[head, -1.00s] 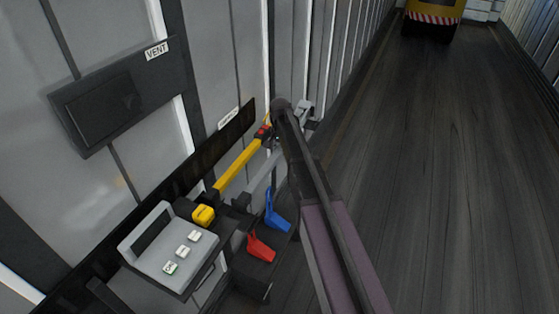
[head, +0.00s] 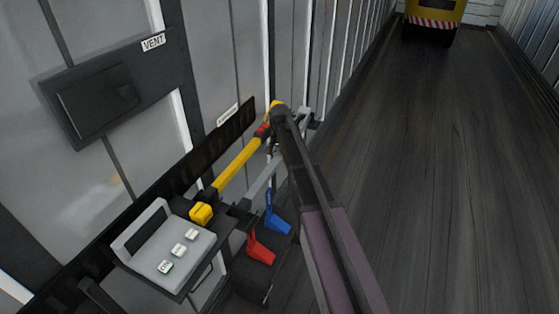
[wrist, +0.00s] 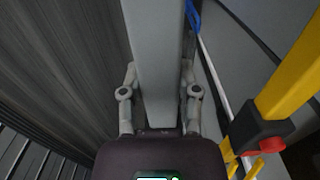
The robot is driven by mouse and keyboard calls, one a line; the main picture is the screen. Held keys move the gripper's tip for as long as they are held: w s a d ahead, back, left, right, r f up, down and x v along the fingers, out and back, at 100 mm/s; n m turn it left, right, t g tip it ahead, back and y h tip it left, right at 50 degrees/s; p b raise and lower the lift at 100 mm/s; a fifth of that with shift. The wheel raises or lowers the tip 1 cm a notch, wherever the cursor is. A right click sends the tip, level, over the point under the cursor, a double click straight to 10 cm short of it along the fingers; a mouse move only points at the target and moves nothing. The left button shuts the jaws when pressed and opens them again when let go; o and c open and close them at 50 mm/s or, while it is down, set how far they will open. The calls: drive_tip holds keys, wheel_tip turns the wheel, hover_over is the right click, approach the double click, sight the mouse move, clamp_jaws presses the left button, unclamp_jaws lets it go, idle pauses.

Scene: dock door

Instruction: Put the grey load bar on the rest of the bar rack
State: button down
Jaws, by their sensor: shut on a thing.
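The grey load bar (head: 262,180) lies in the head view beside the yellow bar, sloping up toward the end of my arm. In the wrist view the grey load bar (wrist: 156,55) runs straight away from my gripper (wrist: 158,78), whose two fingers are shut on it, one on each side. In the head view my arm hides most of the gripper and the bar's upper part. I cannot tell clearly which dark bracket by the wall is the rack's rest, nor whether the bar touches it.
A yellow bar (head: 237,166) with a red button (wrist: 271,145) runs along the wall close to the grey bar. A blue hook-like piece (head: 277,221) and a red one (head: 260,250) stand below. A grey console (head: 165,250) is nearer.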

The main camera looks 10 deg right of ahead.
sight(280, 154)
drive_tip(key=shift+f, duration=0.2)
idle(0.3)
drive_tip(key=shift+c, duration=1.7)
unclamp_jaws()
drive_tip(key=shift+r, duration=0.15)
wheel_tip(280, 154, up, 12)
drive_tip(key=p, duration=1.2)
drive_tip(key=shift+s, duration=0.15)
drive_tip(key=s+n, duration=0.7)
drive_tip(key=s, duration=2.2)
drive_tip(key=shift+a, duration=0.1)
